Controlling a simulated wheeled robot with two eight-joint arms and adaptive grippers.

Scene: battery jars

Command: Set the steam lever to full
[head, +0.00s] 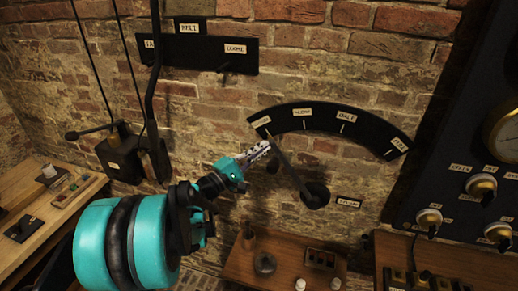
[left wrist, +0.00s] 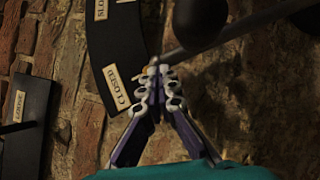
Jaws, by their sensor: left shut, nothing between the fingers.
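The steam lever (head: 292,172) is a thin dark rod on a round pivot on the brick wall. It slants up and left from the pivot towards the CLOSED end of a black arc scale (head: 325,117). The scale reads CLOSED, SLOW, HALF and FULL from left to right. My left gripper (head: 264,147) is shut and empty, its tips beside the lever's upper end. In the left wrist view the shut fingertips (left wrist: 158,72) are close to the grey rod (left wrist: 235,30), near the CLOSED label (left wrist: 116,88). I cannot tell whether they touch it. My right gripper is not in view.
A black belt plate (head: 205,52) and a lever box (head: 122,155) are on the wall at left. A dark panel with knobs and a gauge (head: 465,150) stands at right. A wooden shelf (head: 240,262) lies below the lever.

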